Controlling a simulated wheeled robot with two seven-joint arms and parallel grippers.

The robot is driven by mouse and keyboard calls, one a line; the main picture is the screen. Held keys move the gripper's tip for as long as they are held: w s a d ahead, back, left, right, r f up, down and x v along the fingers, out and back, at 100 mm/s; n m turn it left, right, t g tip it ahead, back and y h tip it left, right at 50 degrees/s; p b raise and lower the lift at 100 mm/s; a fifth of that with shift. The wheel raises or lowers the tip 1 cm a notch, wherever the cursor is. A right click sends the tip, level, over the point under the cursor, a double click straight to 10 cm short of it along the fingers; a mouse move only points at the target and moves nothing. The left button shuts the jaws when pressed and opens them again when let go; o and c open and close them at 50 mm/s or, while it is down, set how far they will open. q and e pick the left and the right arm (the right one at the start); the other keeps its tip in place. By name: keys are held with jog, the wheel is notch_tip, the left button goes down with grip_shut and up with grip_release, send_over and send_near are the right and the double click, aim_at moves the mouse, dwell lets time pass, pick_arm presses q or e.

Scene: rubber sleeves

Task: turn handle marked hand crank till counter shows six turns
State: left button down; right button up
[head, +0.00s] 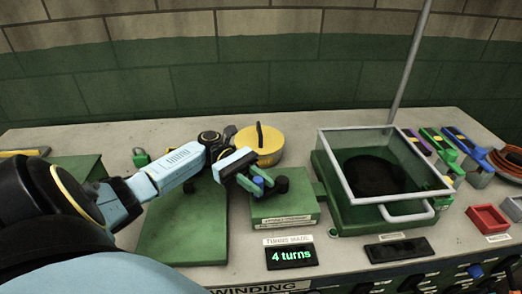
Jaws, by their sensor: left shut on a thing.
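A dark round part shows just right of the fingers. The gripper hides most of the crank arm. My right gripper is not in view.
A yellow round drum (261,144) stands behind the gripper. A green machine with a framed clear cover (380,170) stands to the right. A green plate (183,232) lies left of the box.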

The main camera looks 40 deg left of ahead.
pick_arm(q)
jog(key=c, duration=1.2)
grip_release()
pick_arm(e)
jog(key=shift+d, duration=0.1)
pick_arm(q)
jog(key=shift+a, duration=0.1)
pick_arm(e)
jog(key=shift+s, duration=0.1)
pick_arm(q)
jog(key=a+b, duration=0.1)
jog(key=a, duration=0.6)
jog(key=shift+a+b, duration=0.15)
jog(key=shift+b, duration=0.25)
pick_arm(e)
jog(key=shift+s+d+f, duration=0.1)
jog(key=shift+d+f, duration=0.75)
pick_arm(q)
jog(key=shift+w, duration=0.1)
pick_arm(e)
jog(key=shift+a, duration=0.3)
